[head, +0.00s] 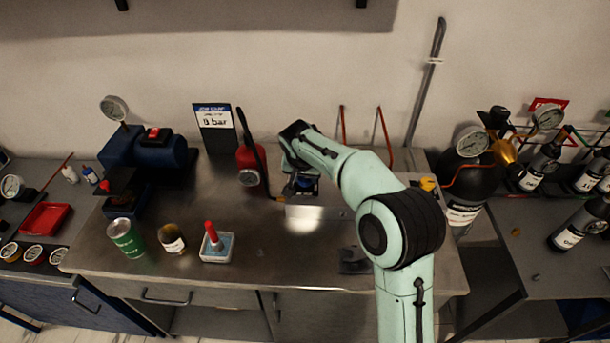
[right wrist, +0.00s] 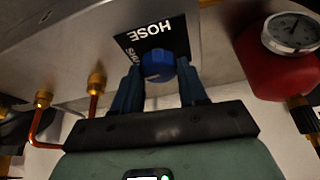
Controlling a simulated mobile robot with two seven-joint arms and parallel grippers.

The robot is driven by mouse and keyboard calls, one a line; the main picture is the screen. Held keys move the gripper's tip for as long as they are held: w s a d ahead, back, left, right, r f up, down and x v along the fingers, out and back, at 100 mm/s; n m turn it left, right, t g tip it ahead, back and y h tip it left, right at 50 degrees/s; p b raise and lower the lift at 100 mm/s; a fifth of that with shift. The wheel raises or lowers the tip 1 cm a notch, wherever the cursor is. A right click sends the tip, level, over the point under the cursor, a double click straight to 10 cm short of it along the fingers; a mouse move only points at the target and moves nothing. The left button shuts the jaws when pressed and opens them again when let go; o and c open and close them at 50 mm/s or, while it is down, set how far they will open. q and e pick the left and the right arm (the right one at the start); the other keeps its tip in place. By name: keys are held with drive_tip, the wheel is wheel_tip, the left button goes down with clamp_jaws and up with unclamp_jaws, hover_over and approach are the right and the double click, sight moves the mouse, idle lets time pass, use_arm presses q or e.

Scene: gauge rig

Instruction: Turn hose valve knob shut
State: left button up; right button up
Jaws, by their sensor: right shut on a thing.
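The hose valve knob (right wrist: 158,65) is a round blue knob on a metal box, beside a black label reading HOSE, in the right wrist view. My right gripper (right wrist: 161,80) has its two dark blue fingers on either side of the knob and is shut on it. In the head view, my right gripper (head: 303,184) reaches down at the metal box (head: 310,213), and my arm and gripper hide most of the knob. The knob's pointer direction is too unclear to tell. My left gripper is not in view.
A red gauge cylinder (head: 248,168) stands left of the box; its gauge (right wrist: 292,33) shows in the wrist view. Copper pipes (right wrist: 94,100) leave the box. A green can (head: 125,237), a jar (head: 172,239) and a white tray (head: 217,247) stand at front left.

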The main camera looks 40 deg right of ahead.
drive_tip(key=shift+m, duration=0.3)
drive_tip(key=o, duration=1.1)
drive_tip(key=shift+c, duration=0.2)
drive_tip(key=v, duration=1.3)
drive_tip(key=shift+r+p, duration=0.2)
drive_tip(key=shift+p, duration=0.2)
drive_tip(key=shift+a, duration=0.1)
